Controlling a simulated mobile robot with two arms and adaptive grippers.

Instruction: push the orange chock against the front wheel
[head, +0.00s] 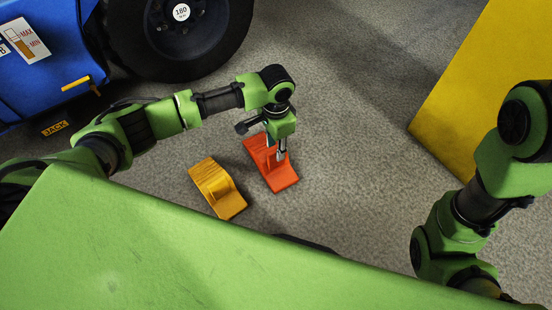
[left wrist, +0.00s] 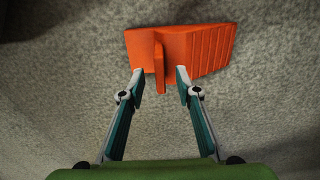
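The orange chock (head: 284,178) lies on the grey floor, apart from the wheel (head: 215,35) at the top of the head view. It is a ridged wedge with an upright rib, and it also shows in the left wrist view (left wrist: 209,47). My left gripper (head: 274,155) points down over it. In the left wrist view my left gripper (left wrist: 160,78) is open, one fingertip on each side of the rib, with gaps visible on both sides. My right arm is at the right of the head view; its gripper is not in view.
A yellow-orange chock (head: 215,185) lies just left of the orange one. A large yellow block (head: 490,90) stands at right. Floor between chock and wheel looks clear.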

